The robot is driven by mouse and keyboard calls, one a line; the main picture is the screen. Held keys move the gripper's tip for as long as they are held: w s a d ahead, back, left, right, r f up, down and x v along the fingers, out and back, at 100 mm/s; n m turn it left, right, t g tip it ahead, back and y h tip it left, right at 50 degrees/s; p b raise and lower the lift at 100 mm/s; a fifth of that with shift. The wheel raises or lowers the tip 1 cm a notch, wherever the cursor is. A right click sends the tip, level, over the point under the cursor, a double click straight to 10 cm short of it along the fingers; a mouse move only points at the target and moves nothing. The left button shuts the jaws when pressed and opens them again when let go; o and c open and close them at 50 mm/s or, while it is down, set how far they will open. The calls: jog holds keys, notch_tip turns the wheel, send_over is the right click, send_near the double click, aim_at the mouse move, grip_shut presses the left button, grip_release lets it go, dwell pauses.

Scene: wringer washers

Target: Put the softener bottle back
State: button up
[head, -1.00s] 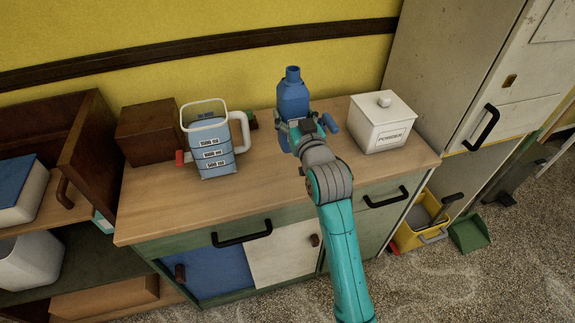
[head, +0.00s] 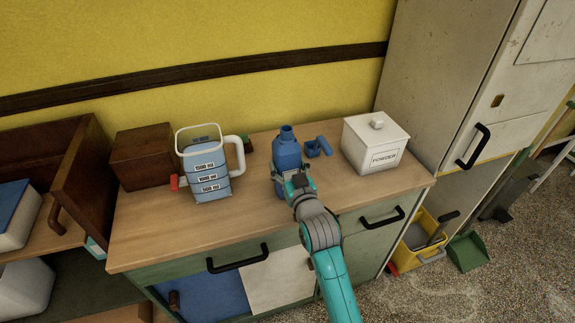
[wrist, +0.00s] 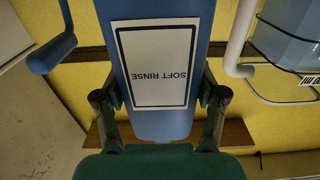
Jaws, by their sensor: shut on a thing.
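The blue softener bottle (head: 288,152) is upright over the wooden counter, between the measuring jug and the white powder box. In the wrist view its white label (wrist: 160,65) reads "SOFT RINSE" upside down.
The counter (head: 150,235) also bears a measuring jug (head: 206,170), a brown box (head: 143,157), a blue scoop (head: 318,148) close to the bottle, and a white powder box (head: 375,148). Bare counter lies in front of the jug. A tall cabinet (head: 440,80) stands at right.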

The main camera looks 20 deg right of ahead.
jog(key=o, duration=1.7)
jog(key=shift+f, duration=0.1)
jog(key=s, duration=1.2)
